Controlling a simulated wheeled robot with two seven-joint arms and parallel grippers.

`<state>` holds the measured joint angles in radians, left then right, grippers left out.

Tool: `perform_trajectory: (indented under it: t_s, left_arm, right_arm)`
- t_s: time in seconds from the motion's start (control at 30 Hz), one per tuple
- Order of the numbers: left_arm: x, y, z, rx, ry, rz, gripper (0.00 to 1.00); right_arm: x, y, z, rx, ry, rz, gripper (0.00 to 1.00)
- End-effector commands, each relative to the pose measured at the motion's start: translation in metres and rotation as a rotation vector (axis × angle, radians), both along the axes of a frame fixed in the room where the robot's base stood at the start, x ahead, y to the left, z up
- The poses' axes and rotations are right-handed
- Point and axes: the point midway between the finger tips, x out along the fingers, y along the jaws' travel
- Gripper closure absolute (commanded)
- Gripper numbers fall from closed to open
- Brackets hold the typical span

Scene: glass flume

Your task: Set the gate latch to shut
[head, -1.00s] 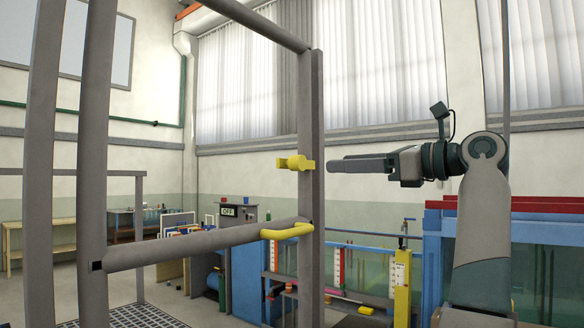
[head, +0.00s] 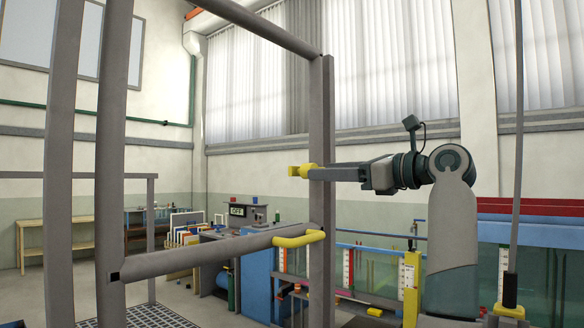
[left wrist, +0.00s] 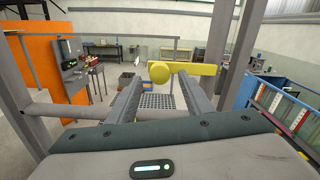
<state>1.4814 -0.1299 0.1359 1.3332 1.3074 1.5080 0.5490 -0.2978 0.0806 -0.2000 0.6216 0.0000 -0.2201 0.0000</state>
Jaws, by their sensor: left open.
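In the left wrist view the latch shows as a round knob (left wrist: 160,72) with a flat bar to the right (left wrist: 200,69). The open fingers lie either side of the knob, with gaps visible; I cannot tell whether they touch the bar. My right gripper is not in view.
The grey gate rail (head: 190,255) crosses below the latch, and a thick post (head: 110,150) stands at left. Beyond are a blue tank (head: 535,260), a control box marked OFF (head: 243,211) and a wooden bench (head: 55,240).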

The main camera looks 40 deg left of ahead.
Motion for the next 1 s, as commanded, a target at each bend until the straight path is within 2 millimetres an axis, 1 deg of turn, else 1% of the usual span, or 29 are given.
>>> perform_trajectory:
  t_s: [0.03,0.3,0.5,0.7,1.0]
  left_arm:
    - [-0.002,0.011,0.003,0.0,0.0,0.004,0.54]
    - [-0.007,0.059,0.003,-0.001,0.001,0.003,0.54]
    - [-0.01,0.088,0.002,0.0,0.002,0.003,0.54]
    - [-0.012,0.103,0.001,0.001,0.001,0.001,0.54]
    - [-0.012,0.106,0.0,0.0,0.001,0.0,0.54]
  right_arm:
    - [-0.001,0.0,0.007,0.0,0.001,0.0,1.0]
    - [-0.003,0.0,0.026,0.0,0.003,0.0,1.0]
    - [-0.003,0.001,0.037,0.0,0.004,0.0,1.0]
    - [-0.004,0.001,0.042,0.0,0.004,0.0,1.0]
    - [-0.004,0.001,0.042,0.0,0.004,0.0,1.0]
